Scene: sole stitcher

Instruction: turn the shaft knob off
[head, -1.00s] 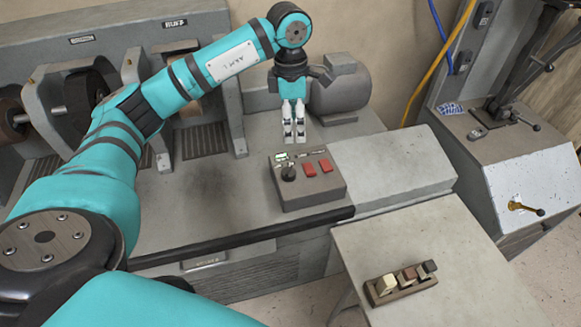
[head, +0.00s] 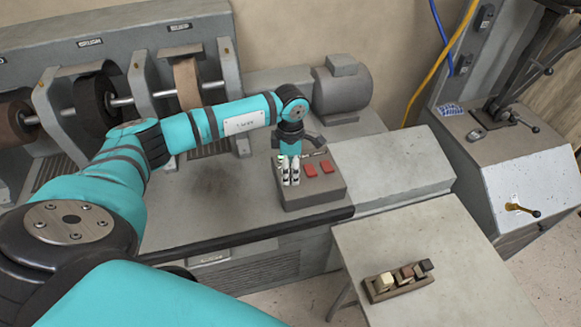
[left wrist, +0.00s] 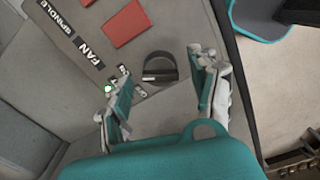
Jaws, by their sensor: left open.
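The shaft knob (left wrist: 160,68) is a dark round knob with a pale bar, on the sloped grey control box (head: 318,190). My left gripper (head: 290,184) is open and points down over the left part of the box, hiding the knob in the head view. In the left wrist view my left gripper (left wrist: 165,73) has one finger on each side of the knob in the picture; I cannot tell whether either touches it. A green lamp (left wrist: 108,89) is lit beside the left finger. Small labels by the knob are partly hidden and unreadable. My right gripper is not in view.
A grey motor (head: 342,90) stands behind the box. Brush and buffing wheels (head: 97,100) stand left. A side table (head: 430,260) holds a small block rack (head: 377,291).

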